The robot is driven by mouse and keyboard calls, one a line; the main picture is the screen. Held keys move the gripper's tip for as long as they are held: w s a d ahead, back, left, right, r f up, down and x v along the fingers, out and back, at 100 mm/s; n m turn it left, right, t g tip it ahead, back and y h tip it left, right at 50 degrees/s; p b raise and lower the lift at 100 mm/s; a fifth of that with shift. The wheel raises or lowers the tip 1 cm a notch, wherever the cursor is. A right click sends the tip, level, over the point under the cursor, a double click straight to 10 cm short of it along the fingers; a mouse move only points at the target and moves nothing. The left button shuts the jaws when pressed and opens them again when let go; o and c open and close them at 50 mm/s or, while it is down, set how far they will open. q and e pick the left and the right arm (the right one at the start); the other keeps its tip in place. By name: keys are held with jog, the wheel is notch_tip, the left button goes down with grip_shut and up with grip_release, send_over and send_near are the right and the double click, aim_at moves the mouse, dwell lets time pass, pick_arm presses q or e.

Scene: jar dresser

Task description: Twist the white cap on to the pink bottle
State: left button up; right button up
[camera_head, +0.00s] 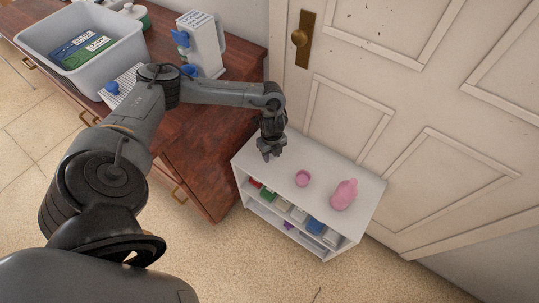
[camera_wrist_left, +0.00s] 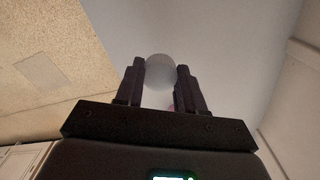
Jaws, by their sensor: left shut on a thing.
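My left gripper (camera_head: 268,154) hangs over the left end of the white shelf unit (camera_head: 270,170). In the left wrist view the gripper (camera_wrist_left: 160,85) is shut on a round whitish thing, which looks like the white cap (camera_wrist_left: 159,72). The cap cannot be made out in the head view. A small round pink container (camera_head: 303,178) with an open-looking top stands on the shelf top, right of the gripper and apart from it; it may be the pink bottle. A larger, lumpy pink object (camera_head: 344,194) sits farther right. My right gripper is not in view.
Below the shelf top are several boxes and a blue item (camera_head: 315,226). A wooden dresser (camera_head: 205,150) stands left, with a grey bin (camera_head: 52,32) and white dispenser (camera_head: 205,45). A white panelled door (camera_head: 400,110) is behind. The shelf top's front edge is clear.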

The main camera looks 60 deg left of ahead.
pick_arm(q)
jog(key=shift+w+d+r+p, duration=0.55)
jog(key=shift+w+d+r, duration=0.45)
jog(key=shift+d, duration=0.65)
jog(key=shift+w+d+r+p, duration=0.65)
jog(key=shift+d+r, duration=0.45)
jog(key=shift+d, duration=0.5)
jog(key=shift+w+d+r+p, duration=0.45)
jog(key=shift+w+d+r, duration=0.6)
jog(key=shift+d, duration=0.6)
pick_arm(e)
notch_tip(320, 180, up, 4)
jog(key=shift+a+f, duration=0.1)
pick_arm(q)
jog(key=shift+s, duration=0.1)
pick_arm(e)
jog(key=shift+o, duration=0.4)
